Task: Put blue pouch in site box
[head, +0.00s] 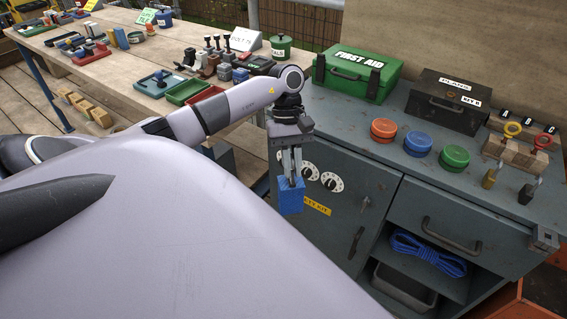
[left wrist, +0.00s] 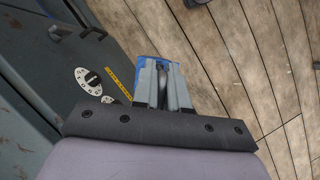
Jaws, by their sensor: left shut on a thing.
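The blue pouch (head: 290,198) hangs from my left gripper (head: 290,178), in front of the grey cabinet's dial panel. The gripper points down and its fingers are shut on the pouch's upper part. In the left wrist view the pouch (left wrist: 152,61) shows as a blue patch behind the fingers (left wrist: 163,88), above the plank floor. The fingers hide part of it. My right gripper is not in view. I cannot make out which container is the site box.
The grey cabinet (head: 345,215) has a green first aid box (head: 352,75), a dark metal box (head: 447,100) and red, blue and green round tins on top. A blue rope coil (head: 428,254) lies on its open shelf. A wooden bench (head: 130,70) holds trays and tools.

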